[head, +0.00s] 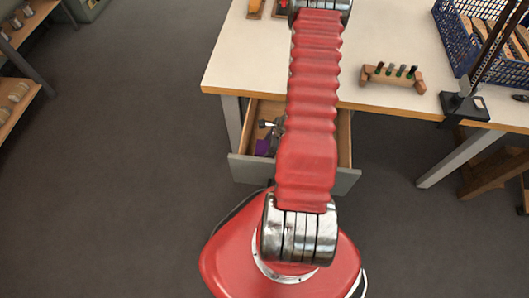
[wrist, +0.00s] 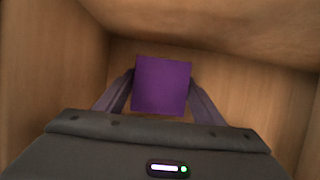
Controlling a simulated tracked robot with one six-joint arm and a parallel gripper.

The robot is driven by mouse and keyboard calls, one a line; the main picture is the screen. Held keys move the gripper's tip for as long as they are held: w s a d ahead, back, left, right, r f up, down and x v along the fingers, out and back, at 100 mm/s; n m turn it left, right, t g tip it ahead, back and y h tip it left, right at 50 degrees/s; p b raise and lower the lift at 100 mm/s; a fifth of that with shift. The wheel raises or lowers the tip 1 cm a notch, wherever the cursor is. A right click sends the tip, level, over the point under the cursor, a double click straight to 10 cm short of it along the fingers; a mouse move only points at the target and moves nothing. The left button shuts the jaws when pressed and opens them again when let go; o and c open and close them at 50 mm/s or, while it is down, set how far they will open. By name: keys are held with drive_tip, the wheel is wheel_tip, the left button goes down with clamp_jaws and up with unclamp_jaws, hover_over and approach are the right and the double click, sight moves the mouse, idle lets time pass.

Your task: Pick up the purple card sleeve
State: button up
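The purple card sleeve (wrist: 162,85) stands out as a flat square in the middle of the wrist view. My gripper (wrist: 162,88) has one finger at its left edge and one at its right edge. Both fingers meet the edges with no visible gap, so it looks shut on the sleeve. Wooden walls and floor surround them. In the head view a purple patch, the sleeve (head: 262,147), shows low in the open drawer (head: 346,138) under the table. My red arm hides much of the drawer there, and my gripper is mostly hidden.
The pale table top (head: 240,60) overhangs the drawer. On it are a wooden block with several pegs (head: 392,77), a blue crate (head: 460,40) and a dark stand (head: 465,104). Wooden drawer walls (wrist: 50,60) are close around the gripper. The grey floor at left is clear.

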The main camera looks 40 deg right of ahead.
sight(265, 148)
drive_tip(key=c, duration=0.6)
drive_tip(key=shift+r, duration=5)
drive_tip(key=shift+r, duration=0.1)
